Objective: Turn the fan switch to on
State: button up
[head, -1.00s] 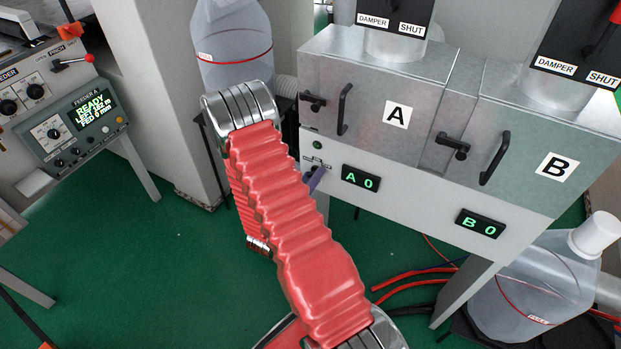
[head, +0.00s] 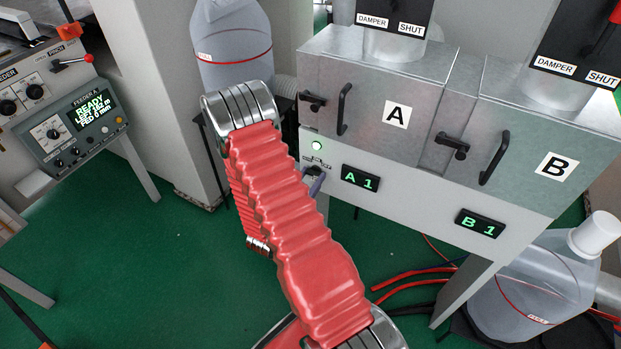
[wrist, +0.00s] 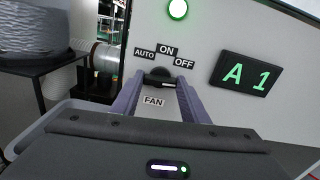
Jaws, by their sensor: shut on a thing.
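The fan switch is a black knob (wrist: 160,75) on the pale panel, with AUTO, ON and OFF labels around its top and a FAN label below. My gripper (wrist: 160,84) is shut on the knob, one purple finger at each side. The fingers hide part of the knob, and I cannot make out its pointer. In the head view my gripper (head: 314,178) is at the panel's left end, partly behind my red arm. The round lamp (wrist: 178,9) above the switch glows green; it also shows in the head view (head: 317,146).
Display A (head: 360,179) reads A 1 and display B (head: 480,223) reads B 1. Metal boxes A (head: 396,114) and B (head: 557,167), with black handles, sit above the panel. A clear container (head: 232,50) stands behind my arm at the left.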

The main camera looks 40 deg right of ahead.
jog(key=shift+f+m, duration=0.1)
jog(key=shift+m, duration=0.4)
jog(key=o, duration=1.1)
jog(key=shift+c, duration=0.2)
jog(key=shift+a, duration=0.1)
jog(key=v, duration=1.3)
jog(key=shift+a, duration=0.35)
